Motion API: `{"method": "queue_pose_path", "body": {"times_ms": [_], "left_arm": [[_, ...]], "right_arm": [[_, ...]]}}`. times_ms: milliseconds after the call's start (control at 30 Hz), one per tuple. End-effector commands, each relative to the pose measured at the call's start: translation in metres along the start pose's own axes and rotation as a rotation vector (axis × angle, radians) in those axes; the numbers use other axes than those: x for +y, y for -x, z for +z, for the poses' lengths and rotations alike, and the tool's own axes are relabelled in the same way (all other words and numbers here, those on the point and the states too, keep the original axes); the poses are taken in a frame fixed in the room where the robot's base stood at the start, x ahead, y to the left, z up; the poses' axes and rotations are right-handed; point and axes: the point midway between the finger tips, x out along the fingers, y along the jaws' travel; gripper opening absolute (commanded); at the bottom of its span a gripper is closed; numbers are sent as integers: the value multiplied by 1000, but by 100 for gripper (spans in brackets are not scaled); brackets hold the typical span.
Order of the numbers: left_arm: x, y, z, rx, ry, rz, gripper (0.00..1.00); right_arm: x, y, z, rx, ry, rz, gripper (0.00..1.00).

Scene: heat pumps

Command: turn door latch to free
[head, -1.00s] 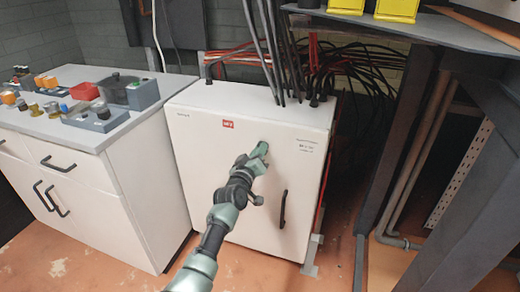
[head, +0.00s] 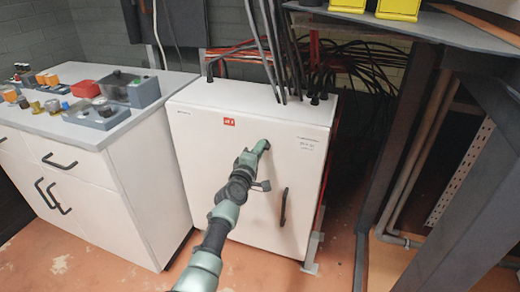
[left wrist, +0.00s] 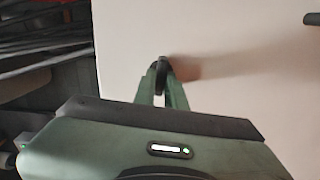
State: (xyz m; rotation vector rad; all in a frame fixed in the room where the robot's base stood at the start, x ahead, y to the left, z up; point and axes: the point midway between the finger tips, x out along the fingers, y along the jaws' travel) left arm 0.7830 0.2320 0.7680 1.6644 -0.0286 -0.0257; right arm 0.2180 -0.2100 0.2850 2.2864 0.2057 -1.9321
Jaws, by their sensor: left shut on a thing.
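The white cabinet door (head: 245,175) is shut and fills much of the left wrist view (left wrist: 240,110). A small dark latch (left wrist: 163,72) stands out from the door there. My left gripper (left wrist: 162,90) is shut on the latch, with one green finger on each side of it. In the head view my left gripper (head: 262,147) reaches the upper middle of the door. It hides the latch in that view. My right gripper is in neither view.
A black door handle (head: 284,207) is low on the door's right side. Cables (head: 275,50) rise from the cabinet top. A white counter (head: 95,195) with several parts stands at left, a grey metal frame (head: 400,150) at right.

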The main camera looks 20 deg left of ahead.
Motion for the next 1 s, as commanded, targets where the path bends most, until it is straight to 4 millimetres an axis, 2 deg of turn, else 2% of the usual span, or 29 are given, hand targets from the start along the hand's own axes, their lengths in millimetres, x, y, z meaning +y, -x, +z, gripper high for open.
{"method": "queue_pose_path", "body": {"times_ms": [300,767,800,867,1000], "left_arm": [[-2,0,0,-1,98,-2,0],[-2,0,0,-1,113,-2,0],[-2,0,0,-1,113,-2,15],[-1,0,0,-1,113,-2,31],[-1,0,0,0,111,-1,34]], "right_arm": [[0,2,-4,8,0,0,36],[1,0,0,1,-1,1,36],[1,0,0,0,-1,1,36],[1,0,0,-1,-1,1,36],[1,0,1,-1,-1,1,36]]}}
